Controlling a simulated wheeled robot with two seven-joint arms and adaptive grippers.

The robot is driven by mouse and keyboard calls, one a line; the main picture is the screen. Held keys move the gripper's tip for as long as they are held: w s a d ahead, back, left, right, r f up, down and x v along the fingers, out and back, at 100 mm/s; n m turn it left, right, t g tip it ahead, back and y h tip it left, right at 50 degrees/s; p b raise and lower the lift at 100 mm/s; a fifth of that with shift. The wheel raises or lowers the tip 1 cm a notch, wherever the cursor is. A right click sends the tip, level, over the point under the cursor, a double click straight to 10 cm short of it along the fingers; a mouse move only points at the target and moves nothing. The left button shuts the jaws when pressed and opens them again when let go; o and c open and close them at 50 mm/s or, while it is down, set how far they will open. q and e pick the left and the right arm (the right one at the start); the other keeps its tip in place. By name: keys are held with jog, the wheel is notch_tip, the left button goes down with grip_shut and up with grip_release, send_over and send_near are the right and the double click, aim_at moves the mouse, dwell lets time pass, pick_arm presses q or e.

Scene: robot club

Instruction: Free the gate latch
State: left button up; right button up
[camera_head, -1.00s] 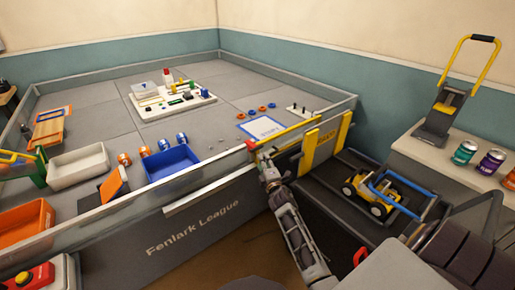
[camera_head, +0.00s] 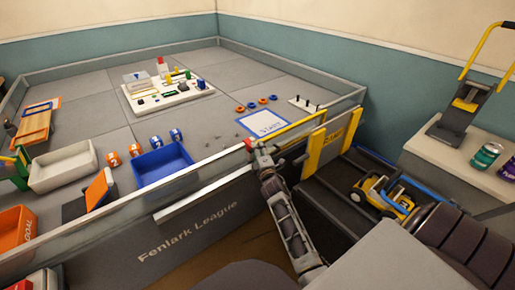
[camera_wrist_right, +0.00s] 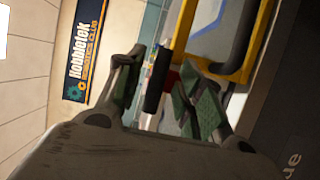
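The gate latch shows as a small red piece (camera_head: 248,144) on the arena's front wall, at the left end of a yellow-edged gate. In the right wrist view the red part (camera_wrist_right: 171,80) sits beside a black grip (camera_wrist_right: 156,78). My right gripper (camera_head: 262,152) is at the latch in the head view. In the wrist view its two fingers (camera_wrist_right: 163,76) stand apart, one on each side of the black grip and red part. Contact with either finger cannot be told. My left gripper is not in view.
The arena wall (camera_head: 210,172) runs left from the latch. Yellow gate posts (camera_head: 316,150) stand to the right, beside a dark platform with a yellow buggy (camera_head: 383,195). A blue tray (camera_head: 162,165) and white tray (camera_head: 63,167) sit inside the wall. A counter holds cans (camera_head: 487,156).

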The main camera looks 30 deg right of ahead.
jog(key=shift+r, duration=0.1)
jog(key=shift+c, duration=0.5)
grip_shut()
